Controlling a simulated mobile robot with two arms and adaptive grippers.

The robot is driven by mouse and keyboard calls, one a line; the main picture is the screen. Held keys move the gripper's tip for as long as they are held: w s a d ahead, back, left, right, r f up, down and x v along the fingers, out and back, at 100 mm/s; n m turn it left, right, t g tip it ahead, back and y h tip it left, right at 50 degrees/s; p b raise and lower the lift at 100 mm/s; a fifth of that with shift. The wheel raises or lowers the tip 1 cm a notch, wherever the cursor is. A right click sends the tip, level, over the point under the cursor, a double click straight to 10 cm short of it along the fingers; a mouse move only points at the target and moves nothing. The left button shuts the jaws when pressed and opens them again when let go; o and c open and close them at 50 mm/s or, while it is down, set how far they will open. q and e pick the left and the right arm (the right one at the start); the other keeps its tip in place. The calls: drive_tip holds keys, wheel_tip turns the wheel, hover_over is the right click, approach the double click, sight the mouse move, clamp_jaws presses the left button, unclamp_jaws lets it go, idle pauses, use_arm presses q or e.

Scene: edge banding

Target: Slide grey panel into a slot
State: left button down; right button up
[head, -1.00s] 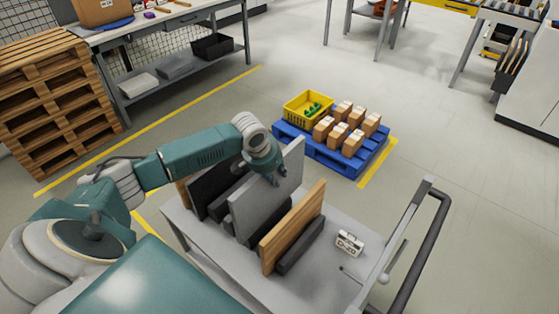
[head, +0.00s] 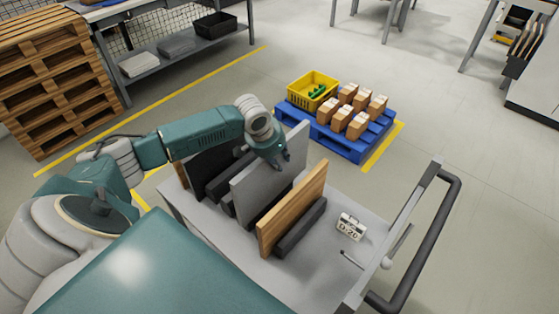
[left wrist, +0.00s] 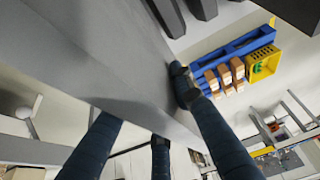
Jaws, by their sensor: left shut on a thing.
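The grey panel (head: 255,183) stands upright on the cart between a dark panel and a wooden panel in the head view. My left gripper (head: 281,160) is shut on its upper edge, toward the far right corner. In the left wrist view the grey panel (left wrist: 95,60) fills the upper left, with my dark blue fingers (left wrist: 165,125) around its edge. Black rack bars (head: 301,228) form slots on the cart. The grey panel's lower edge is largely hidden, so I cannot tell whether it is seated in a slot. My right gripper is out of view.
The dark panel (head: 203,165) and wooden panel (head: 291,212) stand close on either side. The cart (head: 285,270) carries a D-20 label (head: 350,226) and a handle (head: 437,240) on the right. A blue pallet (head: 347,147) with boxes and a yellow crate (head: 310,91) lies beyond.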

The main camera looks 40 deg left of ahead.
use_arm(q)
drive_tip(key=shift+w+f+b, duration=0.15)
drive_tip(key=shift+f+b, duration=1.3)
drive_tip(key=shift+f, duration=1.3)
